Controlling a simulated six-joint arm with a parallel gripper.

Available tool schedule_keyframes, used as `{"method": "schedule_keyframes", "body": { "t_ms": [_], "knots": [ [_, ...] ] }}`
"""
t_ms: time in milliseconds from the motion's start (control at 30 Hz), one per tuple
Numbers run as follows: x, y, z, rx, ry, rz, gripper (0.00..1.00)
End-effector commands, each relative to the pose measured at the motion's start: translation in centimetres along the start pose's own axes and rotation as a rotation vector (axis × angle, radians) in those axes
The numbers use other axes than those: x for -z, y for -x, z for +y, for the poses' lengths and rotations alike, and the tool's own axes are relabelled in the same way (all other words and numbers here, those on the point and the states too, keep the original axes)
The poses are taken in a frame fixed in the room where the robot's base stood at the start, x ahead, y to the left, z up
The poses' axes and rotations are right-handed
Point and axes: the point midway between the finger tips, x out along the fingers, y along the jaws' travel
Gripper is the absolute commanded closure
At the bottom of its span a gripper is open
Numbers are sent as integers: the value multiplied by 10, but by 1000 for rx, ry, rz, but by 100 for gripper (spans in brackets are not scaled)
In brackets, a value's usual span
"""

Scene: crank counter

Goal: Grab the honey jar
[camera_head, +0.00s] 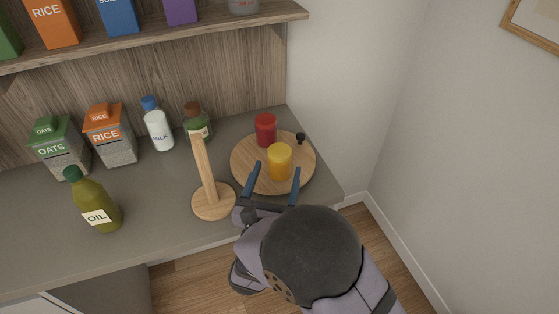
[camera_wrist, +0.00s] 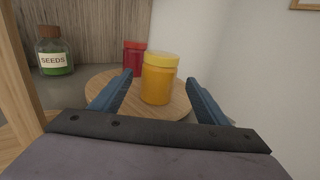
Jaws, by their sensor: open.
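The honey jar (camera_head: 279,162) is a small yellow-orange jar with a yellow lid. It stands upright near the front of a round wooden turntable (camera_head: 245,172). It also shows in the wrist view (camera_wrist: 157,82), centred ahead of the fingers. My gripper (camera_head: 273,184) is open, and its two blue fingers point at the jar from the front. In the wrist view my gripper (camera_wrist: 158,93) has one finger to the left of the jar and one to the right, with gaps on both sides. I cannot tell how far the fingertips reach alongside it.
A red jar (camera_head: 265,129) stands behind the honey jar on the turntable, near a black knob (camera_head: 300,138). A wooden post on a round base (camera_head: 213,203) stands close on the left. A seeds jar (camera_head: 197,122), milk bottle (camera_head: 157,128) and oil bottle (camera_head: 93,201) are farther left.

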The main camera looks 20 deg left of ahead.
Motion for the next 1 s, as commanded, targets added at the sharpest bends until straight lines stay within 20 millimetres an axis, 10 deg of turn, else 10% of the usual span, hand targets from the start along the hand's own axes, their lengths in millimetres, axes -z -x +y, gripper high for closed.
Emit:
{"method": "schedule_keyframes", "body": {
  "t_ms": [700,1000],
  "knots": [
    [-3,-50,2,2,-1,0,31],
    [-5,-50,2,2,-2,-4,87]
  ]
}}
